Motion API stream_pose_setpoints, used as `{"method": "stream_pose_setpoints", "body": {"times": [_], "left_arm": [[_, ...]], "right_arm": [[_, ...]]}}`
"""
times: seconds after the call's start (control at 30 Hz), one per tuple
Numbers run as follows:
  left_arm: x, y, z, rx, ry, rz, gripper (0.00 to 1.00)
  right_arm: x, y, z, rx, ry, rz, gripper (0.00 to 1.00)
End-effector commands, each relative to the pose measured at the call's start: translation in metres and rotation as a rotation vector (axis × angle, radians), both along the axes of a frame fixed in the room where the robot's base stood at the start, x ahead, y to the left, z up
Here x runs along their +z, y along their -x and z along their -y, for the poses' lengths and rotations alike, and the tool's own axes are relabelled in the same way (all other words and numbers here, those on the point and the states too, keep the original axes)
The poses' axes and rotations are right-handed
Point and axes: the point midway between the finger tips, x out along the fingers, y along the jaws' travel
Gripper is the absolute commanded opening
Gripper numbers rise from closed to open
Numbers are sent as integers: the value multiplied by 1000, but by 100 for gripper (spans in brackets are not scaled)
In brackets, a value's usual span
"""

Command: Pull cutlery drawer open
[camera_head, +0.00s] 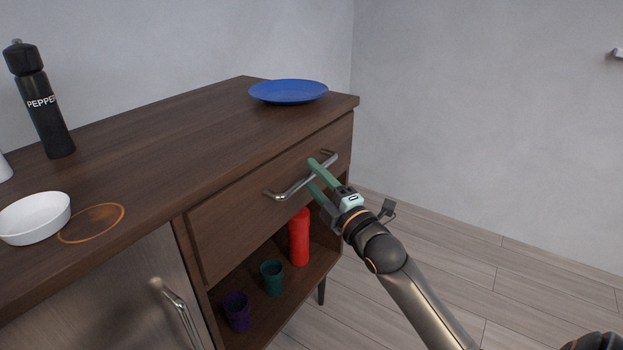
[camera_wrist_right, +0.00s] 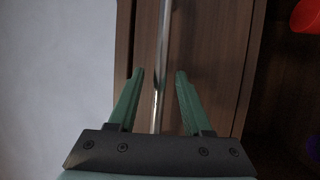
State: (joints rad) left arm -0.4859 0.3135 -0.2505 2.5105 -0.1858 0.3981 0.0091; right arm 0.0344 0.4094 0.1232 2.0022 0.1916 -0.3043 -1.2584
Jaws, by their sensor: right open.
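The cutlery drawer (camera_head: 240,214) is the wide brown drawer under the cabinet top, and its front sits flush with the cabinet. Its silver bar handle (camera_head: 290,189) runs across the front. My right gripper (camera_head: 318,173) is at the handle, toward its right half. In the right wrist view the green fingers (camera_wrist_right: 158,84) are open, one on each side of the handle bar (camera_wrist_right: 160,60), with a gap to the bar on both sides. My left gripper is not in view.
On the cabinet top (camera_head: 190,115) stand a blue plate (camera_head: 288,91), a pepper mill (camera_head: 45,115) and a white bowl (camera_head: 35,217). The open shelf below holds a red bottle (camera_head: 299,240), a green cup (camera_head: 272,277) and a purple cup (camera_head: 237,311). A door handle (camera_head: 178,312) is at lower left.

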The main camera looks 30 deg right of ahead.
Motion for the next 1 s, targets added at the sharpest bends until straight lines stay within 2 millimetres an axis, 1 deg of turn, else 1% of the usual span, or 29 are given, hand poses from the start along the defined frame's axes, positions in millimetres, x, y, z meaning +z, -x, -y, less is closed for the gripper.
{"method": "stream_pose_setpoints", "body": {"times": [0.1, 0.2, 0.47, 0.57, 0.9, 0.93, 1.0], "left_arm": [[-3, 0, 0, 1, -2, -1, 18], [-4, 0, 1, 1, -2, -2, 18], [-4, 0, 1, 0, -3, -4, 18], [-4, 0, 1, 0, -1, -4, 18], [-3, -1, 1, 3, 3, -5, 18], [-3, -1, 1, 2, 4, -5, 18], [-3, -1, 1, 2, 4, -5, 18]], "right_arm": [[1, -8, 0, 0, -1, 0, 50], [2, -11, 0, 1, -1, -1, 50], [2, -12, 0, 1, -1, -1, 50], [2, -11, 0, 1, -1, -1, 41], [2, -11, 0, 0, -1, -1, 2], [2, -11, 0, 0, -1, -1, 0], [2, -11, 0, 0, -1, -1, 0]]}}
